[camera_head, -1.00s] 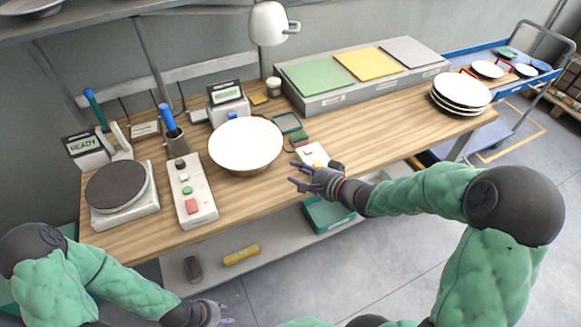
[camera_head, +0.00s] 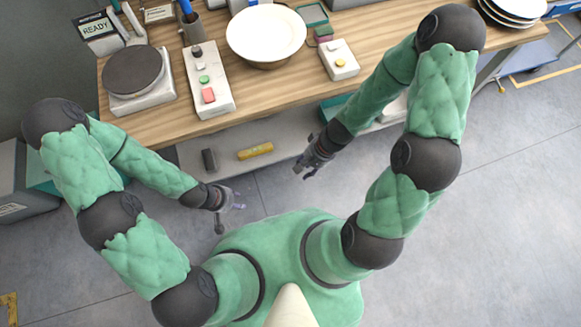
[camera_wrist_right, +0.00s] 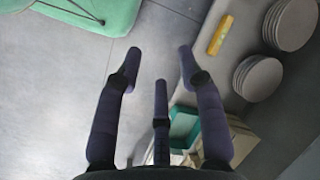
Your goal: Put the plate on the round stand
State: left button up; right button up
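A white round plate (camera_head: 266,30) lies level near the back of the bench, on a brown round base that it mostly hides. A dark grey round disc (camera_head: 134,70) tops a white device at the bench's left; I cannot tell which of these is the named round stand. My right gripper (camera_head: 304,169) is off the bench's front edge, well apart from the plate. Its fingers are spread and empty in the right wrist view (camera_wrist_right: 158,65). My left gripper (camera_head: 231,209) hangs low before the bench, fingers apart and empty.
A button panel (camera_head: 208,82) stands between disc and plate. A small white box with a yellow button (camera_head: 339,61) is right of the plate. Stacked white plates (camera_head: 513,12) stand at the far right. A lower shelf holds a yellow block (camera_head: 256,151). Floor before the bench is clear.

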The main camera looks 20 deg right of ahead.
jog(key=s+a+f+n, duration=0.2)
jog(key=a+f+n, duration=0.2)
jog(key=f, duration=0.3)
jog(key=shift+a+f+h, duration=0.2)
jog(key=shift+a+h, duration=0.1)
jog(key=shift+a, duration=0.6)
